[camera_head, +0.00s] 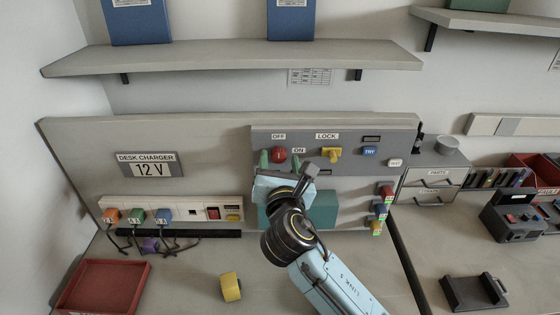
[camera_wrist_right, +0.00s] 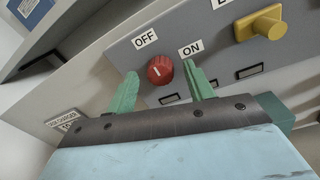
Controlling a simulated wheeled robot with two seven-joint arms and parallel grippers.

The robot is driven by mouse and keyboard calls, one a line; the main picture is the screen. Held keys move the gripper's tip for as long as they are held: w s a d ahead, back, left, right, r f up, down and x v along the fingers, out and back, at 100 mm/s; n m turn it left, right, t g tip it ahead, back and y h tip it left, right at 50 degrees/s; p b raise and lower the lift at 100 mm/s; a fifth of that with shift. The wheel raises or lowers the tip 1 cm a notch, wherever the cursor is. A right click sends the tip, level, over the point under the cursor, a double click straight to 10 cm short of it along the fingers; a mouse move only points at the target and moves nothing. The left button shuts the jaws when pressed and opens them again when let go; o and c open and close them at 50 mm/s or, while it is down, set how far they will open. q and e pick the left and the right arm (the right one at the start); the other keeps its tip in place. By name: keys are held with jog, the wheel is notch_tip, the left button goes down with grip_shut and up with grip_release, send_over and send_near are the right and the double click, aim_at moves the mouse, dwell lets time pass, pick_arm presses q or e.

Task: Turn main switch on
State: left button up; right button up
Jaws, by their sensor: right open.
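The main switch is a round red knob (camera_head: 279,154) on the grey panel (camera_head: 350,160), with an OFF label above it and an ON label to its right. In the right wrist view the knob (camera_wrist_right: 160,70) shows a white mark pointing up and left, toward OFF. My right gripper (camera_head: 278,160) is open. In the right wrist view its two green fingers (camera_wrist_right: 165,86) stand on either side of the knob, with gaps showing; whether they reach its depth I cannot tell. My left gripper is not in view.
A yellow handle (camera_head: 332,155) under a LOCK label sits right of the knob, with a blue TRY button (camera_head: 370,151) beyond. Coloured plugs (camera_head: 136,215) line a strip at left. A yellow object (camera_head: 230,287) and a red tray (camera_head: 103,287) lie on the desk.

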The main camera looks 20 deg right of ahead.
jog(key=shift+w, duration=0.25)
jog(key=c, duration=1)
